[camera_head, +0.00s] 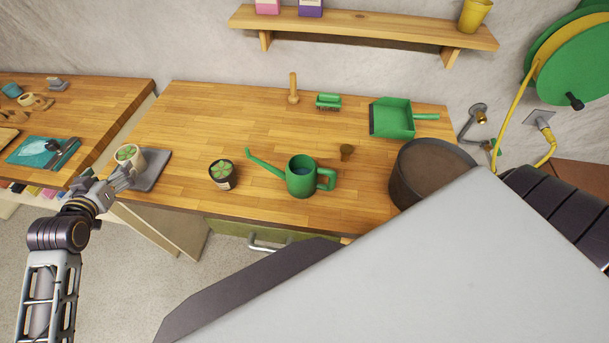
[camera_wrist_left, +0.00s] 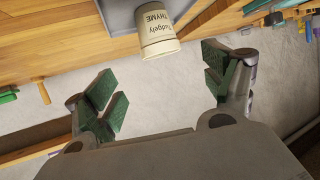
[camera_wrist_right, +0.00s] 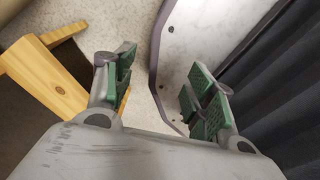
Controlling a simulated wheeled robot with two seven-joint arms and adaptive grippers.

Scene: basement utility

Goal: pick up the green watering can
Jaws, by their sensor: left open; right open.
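The green watering can (camera_head: 302,177) stands upright on the wooden workbench (camera_head: 225,105). Its thin spout points up and left, and its handle is on the right side. My left gripper (camera_head: 122,178) is at the bench's left end, far left of the can and close to a cream pot labelled thyme (camera_head: 129,157). In the left wrist view my left gripper (camera_wrist_left: 162,92) is open and empty, with the thyme pot (camera_wrist_left: 157,30) just beyond its fingers. My right gripper (camera_wrist_right: 157,88) is open and empty in the right wrist view, with no can in sight there. The head view does not show it.
A dark pot with a green plant (camera_head: 222,174) stands left of the can. A large round brown pot (camera_head: 428,172) is to its right, with a small brown object (camera_head: 346,151) between. A green dustpan (camera_head: 393,118) and brush (camera_head: 328,102) lie behind. A grey tray (camera_head: 152,170) is under the thyme pot.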

